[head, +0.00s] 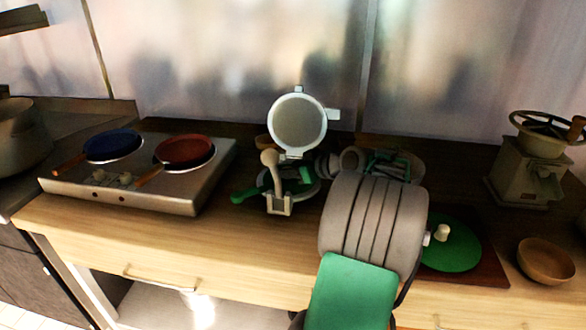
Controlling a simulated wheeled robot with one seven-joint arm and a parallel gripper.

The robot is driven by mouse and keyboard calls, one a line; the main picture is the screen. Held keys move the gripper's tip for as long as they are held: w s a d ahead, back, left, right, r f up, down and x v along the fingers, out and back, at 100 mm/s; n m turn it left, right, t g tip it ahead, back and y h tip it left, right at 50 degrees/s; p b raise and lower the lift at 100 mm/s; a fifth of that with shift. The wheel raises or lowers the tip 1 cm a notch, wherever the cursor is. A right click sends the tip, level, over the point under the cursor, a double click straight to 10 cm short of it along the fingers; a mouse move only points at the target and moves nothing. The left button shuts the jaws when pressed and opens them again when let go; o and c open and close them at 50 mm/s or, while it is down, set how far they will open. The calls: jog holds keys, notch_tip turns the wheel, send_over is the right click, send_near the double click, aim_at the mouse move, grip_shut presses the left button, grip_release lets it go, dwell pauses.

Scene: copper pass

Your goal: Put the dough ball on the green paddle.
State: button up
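A small cream lump (441,232), which looks like the dough ball, shows against a round green disc (456,252) at the right. I cannot tell whether it rests on the disc. The disc, which may be the green paddle, lies on a dark red-brown board, its left part hidden by my arm. A green handle (242,196) also sticks out left of the pale press (298,122), whose round lid stands upright. My arm's large grey joint blocks the middle. Grey and green parts beyond it are cluttered, and I cannot make out my gripper's fingers or anything held.
A steel hob (185,207) with a blue pan (112,145) and a red pan (184,151) stands at the left. A wooden bowl (546,261) and a grinder (527,178) stand at the right. The wooden counter's front strip (215,245) is clear.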

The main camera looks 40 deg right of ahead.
jog(key=shift+o, duration=0.5)
jog(key=shift+r, duration=0.2)
jog(key=v, duration=1.2)
jog(key=shift+f, duration=0.1)
